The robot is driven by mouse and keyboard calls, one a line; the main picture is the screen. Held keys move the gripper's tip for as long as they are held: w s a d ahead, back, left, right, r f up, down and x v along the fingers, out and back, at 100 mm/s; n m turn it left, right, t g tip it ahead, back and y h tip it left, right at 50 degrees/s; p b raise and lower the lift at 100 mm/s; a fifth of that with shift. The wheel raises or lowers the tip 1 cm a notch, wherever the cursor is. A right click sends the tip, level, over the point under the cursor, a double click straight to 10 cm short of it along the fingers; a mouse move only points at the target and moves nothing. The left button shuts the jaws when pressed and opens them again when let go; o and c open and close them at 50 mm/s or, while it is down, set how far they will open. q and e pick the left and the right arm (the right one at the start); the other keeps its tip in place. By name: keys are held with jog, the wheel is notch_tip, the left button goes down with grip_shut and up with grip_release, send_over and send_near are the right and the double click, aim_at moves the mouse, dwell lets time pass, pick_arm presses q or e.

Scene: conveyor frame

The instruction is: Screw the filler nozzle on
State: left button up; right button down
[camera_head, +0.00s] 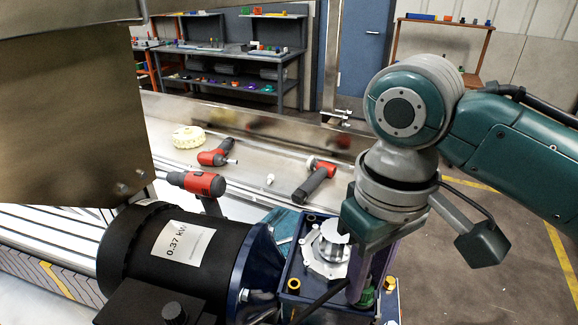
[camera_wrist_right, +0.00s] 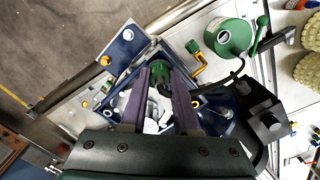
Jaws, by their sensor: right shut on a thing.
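The filler nozzle (camera_wrist_right: 159,72), a small green piece with a black bent part, sits between the purple fingertips of my right gripper (camera_wrist_right: 160,85) in the right wrist view. The gripper is shut on it. In the head view my right gripper (camera_head: 368,280) points down at the right side of the dark blue gear housing (camera_head: 310,297), and the green of the nozzle (camera_head: 364,298) shows at its tips. Whether the nozzle touches the housing or its thread is engaged, I cannot tell. My left gripper is not in view.
A black motor (camera_head: 135,252) labelled 0.37 kW adjoins the housing on the left. Red-black power tools (camera_head: 316,180) and a cream ribbed wheel (camera_head: 188,137) lie behind it. A green round container (camera_wrist_right: 230,37) stands beside the housing. A large metal panel (camera_head: 70,110) blocks the upper left.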

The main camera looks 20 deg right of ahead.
jog(key=m, duration=0.4)
jog(key=shift+s+a, duration=0.1)
jog(key=shift+a, duration=0.1)
jog(key=m, duration=0.4)
jog(key=shift+m, duration=0.3)
jog(key=c, duration=0.6)
grip_release()
jog(key=shift+d, duration=0.15)
jog(key=shift+o, duration=0.2)
jog(key=shift+r, duration=0.1)
